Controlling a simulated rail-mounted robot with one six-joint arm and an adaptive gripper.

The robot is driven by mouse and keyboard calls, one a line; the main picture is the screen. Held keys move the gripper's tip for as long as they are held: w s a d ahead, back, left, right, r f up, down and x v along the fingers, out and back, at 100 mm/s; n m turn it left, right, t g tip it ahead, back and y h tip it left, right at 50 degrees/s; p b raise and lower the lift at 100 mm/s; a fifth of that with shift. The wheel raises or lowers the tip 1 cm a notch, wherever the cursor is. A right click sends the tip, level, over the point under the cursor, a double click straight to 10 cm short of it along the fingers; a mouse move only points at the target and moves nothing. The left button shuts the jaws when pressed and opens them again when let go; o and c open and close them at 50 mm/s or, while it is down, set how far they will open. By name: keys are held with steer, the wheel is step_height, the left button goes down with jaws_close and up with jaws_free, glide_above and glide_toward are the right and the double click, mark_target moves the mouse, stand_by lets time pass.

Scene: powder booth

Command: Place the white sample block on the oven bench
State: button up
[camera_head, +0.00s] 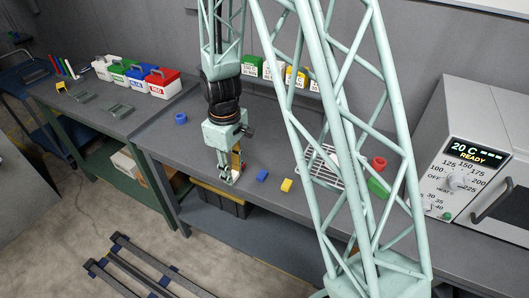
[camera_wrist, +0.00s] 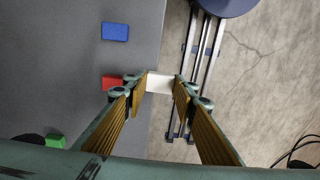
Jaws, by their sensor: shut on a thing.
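My gripper (camera_head: 229,180) is low over the front edge of the grey bench (camera_head: 222,222), in the left-middle of the head view. In the wrist view my gripper (camera_wrist: 160,88) is shut on the white sample block (camera_wrist: 160,84), a small pale block between its fingertips. The block appears over the bench edge, with bench on one side and floor on the other. The oven (camera_head: 488,165), reading 20 C READY, stands at the far right, well away from my gripper.
A blue block (camera_wrist: 115,31), a red block (camera_wrist: 113,82) and a green block (camera_wrist: 55,140) lie near my gripper in the wrist view. A yellow block (camera_head: 287,185) lies to its right. A wire rack (camera_head: 322,166) stands farther right. Colored bins (camera_head: 163,84) stand left.

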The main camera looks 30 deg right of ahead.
steer(key=shift+w, duration=0.1)
steer(key=w, duration=0.5)
steer(key=w+f, duration=0.1)
steer(key=w, duration=0.9)
steer(key=shift+f+p, duration=0.2)
steer(key=shift+p, duration=0.15)
steer(key=shift+w, duration=0.25)
steer(key=shift+w+f, duration=0.15)
steer(key=shift+w, duration=0.05)
steer(key=shift+f, duration=1.65)
steer(key=shift+f, duration=0.2)
steer(key=o, duration=0.9)
